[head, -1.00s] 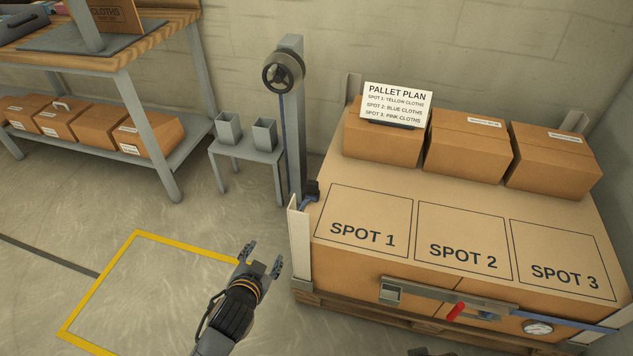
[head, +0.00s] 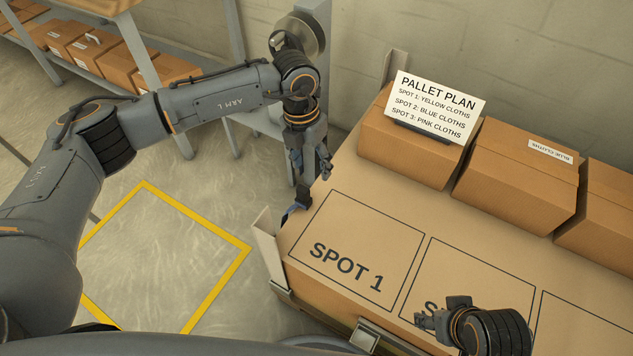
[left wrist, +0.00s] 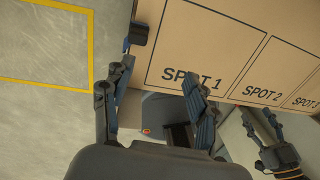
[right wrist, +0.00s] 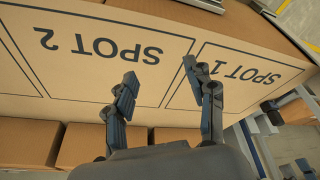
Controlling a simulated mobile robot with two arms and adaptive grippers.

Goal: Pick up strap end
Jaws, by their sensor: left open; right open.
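The clip also shows in the left wrist view (left wrist: 138,33), beyond the fingertips. My left gripper (head: 311,168) is open and empty, just above and behind the clip in the head view, apart from it. It also shows in the left wrist view (left wrist: 155,78). My right gripper (head: 437,312) is open and empty over SPOT 2. It shows in the right wrist view (right wrist: 160,75) too.
Several cartons (head: 520,175) and the pallet plan sign (head: 435,105) stand along the load's back edge. A pale corner guard (head: 270,255) stands at the left corner. The reel (head: 305,30) on its post is partly hidden by my left arm. The yellow floor square (head: 215,235) is empty.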

